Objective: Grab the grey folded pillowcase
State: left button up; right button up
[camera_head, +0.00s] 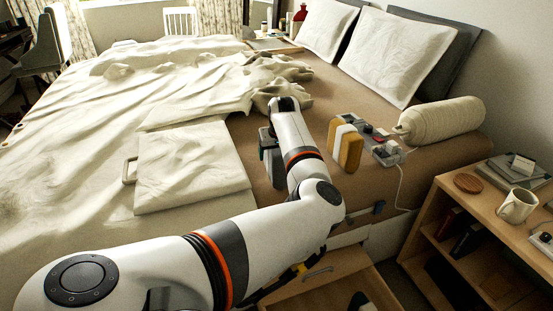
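I cannot pick out a grey folded pillowcase with certainty. A cream, flat, square folded piece (190,168) lies on the bed, with a small handle-like loop at its left edge. My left arm comes in from the lower left and bends up over the bed's near edge. A dark grey block (270,155) shows beside my forearm, partly hidden by it. I cannot tell whether it is part of my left gripper or a separate thing, and no fingertips are clear. My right gripper is not in view.
White pillows (393,55) stand at the back. A wooden shelf with a mug (516,206) is at right. An open drawer (325,283) is below.

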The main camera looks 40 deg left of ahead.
pick_arm(q)
jog(key=c, duration=1.3)
